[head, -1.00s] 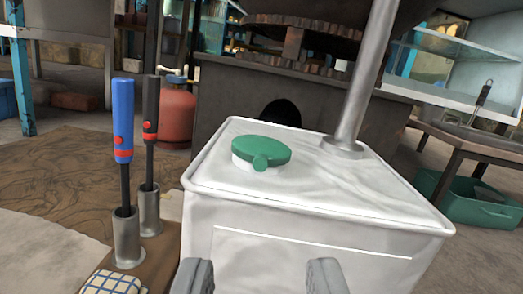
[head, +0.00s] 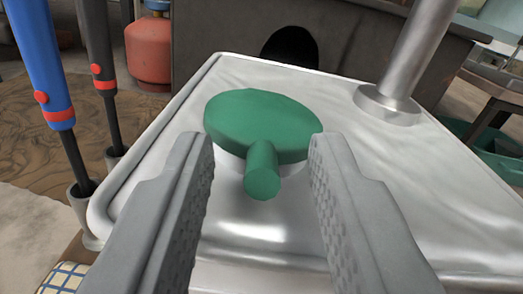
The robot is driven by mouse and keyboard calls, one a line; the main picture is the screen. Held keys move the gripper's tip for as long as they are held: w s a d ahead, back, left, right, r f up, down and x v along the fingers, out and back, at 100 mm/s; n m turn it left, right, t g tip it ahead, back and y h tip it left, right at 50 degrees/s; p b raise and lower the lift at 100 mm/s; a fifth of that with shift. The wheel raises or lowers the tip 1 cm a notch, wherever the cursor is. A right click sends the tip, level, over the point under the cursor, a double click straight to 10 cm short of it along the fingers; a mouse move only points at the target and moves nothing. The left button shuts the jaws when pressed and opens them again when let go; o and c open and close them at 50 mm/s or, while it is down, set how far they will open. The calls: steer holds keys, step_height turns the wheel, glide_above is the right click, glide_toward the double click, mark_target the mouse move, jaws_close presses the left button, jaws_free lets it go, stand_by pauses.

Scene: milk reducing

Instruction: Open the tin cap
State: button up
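The green tin cap (head: 258,117) sits on a pale neck on top of the white metal tin (head: 420,190). Its short round tab (head: 262,175) points toward me. The cap looks closed on its neck. My gripper (head: 262,150) is open, with one grey finger on each side of the tab. The fingertips are near the front edge of the cap. I cannot tell whether they touch it. Nothing is held between the fingers.
A metal pipe (head: 410,55) rises from the tin's top at the back right. A blue-handled tool (head: 42,65) and a black-handled tool (head: 97,60) stand in metal holders at the left. A red gas cylinder (head: 150,50) stands behind them. A checked cloth (head: 62,282) lies at the lower left.

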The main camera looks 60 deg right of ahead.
jaws_close()
